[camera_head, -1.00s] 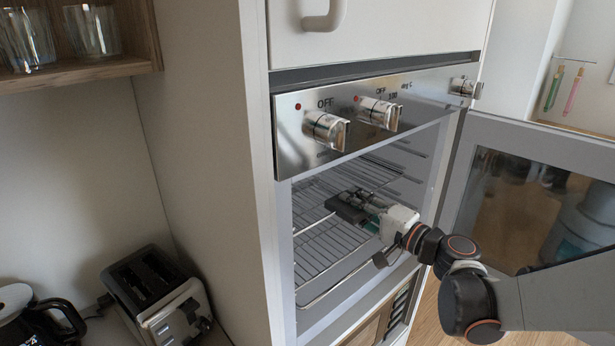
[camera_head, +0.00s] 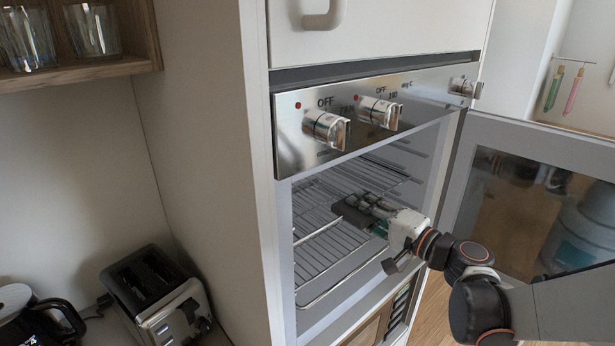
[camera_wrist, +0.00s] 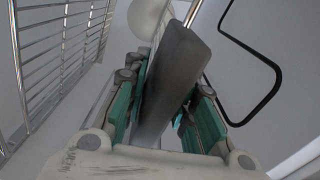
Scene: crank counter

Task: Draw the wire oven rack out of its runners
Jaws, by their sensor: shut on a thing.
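The upper wire oven rack (camera_head: 325,193) is inside the open oven, with its front edge near the opening. A dark grey bar (camera_head: 350,212), which looks like the rack's front grip, lies across my fingertips. My gripper (camera_head: 370,210) reaches in from the right and is shut on this bar. In the wrist view the bar (camera_wrist: 176,70) runs between the green finger pads, and rack wires (camera_wrist: 62,45) show at the left. My fingers hide where bar and rack join. The rack's rear and runners are partly hidden.
A second wire rack (camera_head: 322,255) lies lower in the oven. The oven door (camera_head: 540,165) stands open at the right, close to my arm. The control panel with knobs (camera_head: 327,130) is above the opening. A toaster (camera_head: 155,290) stands on the counter at the left.

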